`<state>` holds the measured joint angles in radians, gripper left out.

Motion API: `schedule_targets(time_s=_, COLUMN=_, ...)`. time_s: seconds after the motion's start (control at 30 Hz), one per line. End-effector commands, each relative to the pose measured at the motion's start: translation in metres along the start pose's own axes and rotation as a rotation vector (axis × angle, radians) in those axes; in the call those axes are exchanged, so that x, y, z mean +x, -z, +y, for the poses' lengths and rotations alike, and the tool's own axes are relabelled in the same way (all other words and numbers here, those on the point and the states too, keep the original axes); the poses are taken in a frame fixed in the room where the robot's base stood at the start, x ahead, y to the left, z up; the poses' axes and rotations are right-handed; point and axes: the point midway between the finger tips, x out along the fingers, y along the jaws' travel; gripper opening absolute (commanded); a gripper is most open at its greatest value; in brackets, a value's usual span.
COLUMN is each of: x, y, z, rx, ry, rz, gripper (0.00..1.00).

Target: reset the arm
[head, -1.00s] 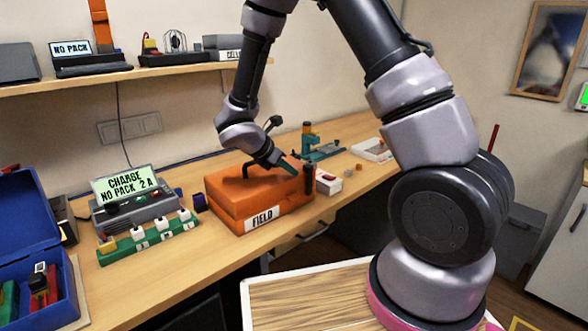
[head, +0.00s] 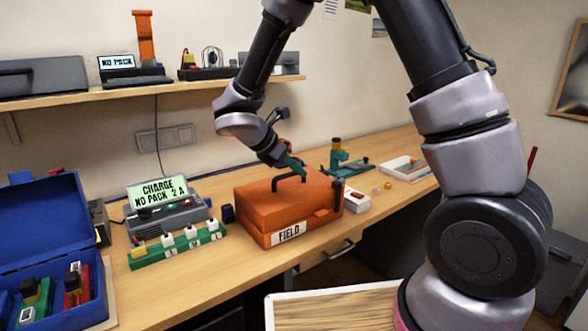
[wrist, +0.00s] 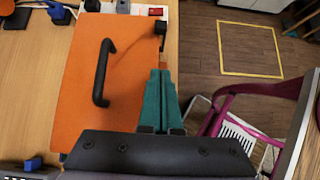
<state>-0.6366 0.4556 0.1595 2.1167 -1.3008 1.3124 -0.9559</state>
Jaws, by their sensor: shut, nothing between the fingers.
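The orange case labelled FIELD (head: 288,207) sits closed on the bench, with its black handle (head: 289,181) standing on the lid. In the wrist view the lid (wrist: 88,60) and handle (wrist: 103,73) fill the left half. My gripper (head: 298,168) has teal fingers, shut and empty, and shows above the case near the handle in the head view. In the wrist view my gripper (wrist: 160,71) points along the lid's right edge, right of the handle. It appears apart from the case, though the exact gap is hard to tell.
A charger reading NO PACK (head: 166,201) stands behind a green strip (head: 177,246) with white blocks. The open blue box (head: 45,237) is at left. A red-switched white block (head: 357,201), a teal fixture (head: 342,160) and a white tray (head: 405,168) lie right of the case.

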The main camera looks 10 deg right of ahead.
Motion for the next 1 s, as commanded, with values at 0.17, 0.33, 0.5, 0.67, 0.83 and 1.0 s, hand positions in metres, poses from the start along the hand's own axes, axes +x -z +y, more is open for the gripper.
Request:
schedule_targets(time_s=0.17, x=-0.005, y=-0.035, z=-0.019, rx=0.202, ry=0.046, rz=0.066, gripper=0.0)
schedule_targets(time_s=0.33, x=-0.019, y=-0.09, z=-0.064, rx=0.631, ry=0.142, rz=0.21, gripper=0.0)
schedule_targets(time_s=0.5, x=-0.037, y=-0.13, z=-0.11, rx=1.092, ry=0.242, rz=0.369, gripper=0.0)
schedule_targets(time_s=0.67, x=-0.059, y=-0.157, z=-0.147, rx=1.521, ry=0.326, rz=0.532, gripper=0.0)
schedule_targets(time_s=0.83, x=-0.084, y=-0.178, z=-0.18, rx=1.956, ry=0.406, rz=0.729, gripper=0.0)
schedule_targets(time_s=1.0, x=-0.106, y=-0.193, z=-0.201, rx=2.279, ry=0.469, rz=0.916, gripper=0.0)
